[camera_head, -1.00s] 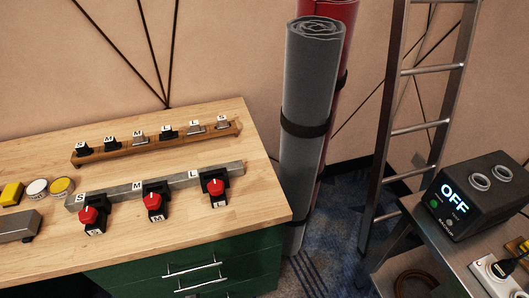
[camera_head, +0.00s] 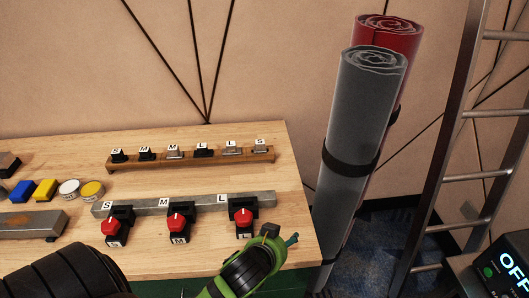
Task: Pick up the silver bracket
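Small brackets sit in a row on a wooden rack (camera_head: 190,164) at the back of the workbench, each with a white letter card. Some are black and some are silver. The silver ones are one marked M (camera_head: 174,154), one marked L (camera_head: 232,150) and one at the right end marked S (camera_head: 262,148). All are upright and nothing touches them. A black ribbed part and a green and black part, which look like my own arm, show at the bottom edge, well short of the rack.
In front of the rack, a grey metal bar (camera_head: 185,204) marked S, M, L holds three black clamps with red knobs (camera_head: 178,222). Yellow, white and blue pieces (camera_head: 45,189) lie at left. Rolled mats (camera_head: 362,110) and a ladder (camera_head: 463,116) stand right of the bench.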

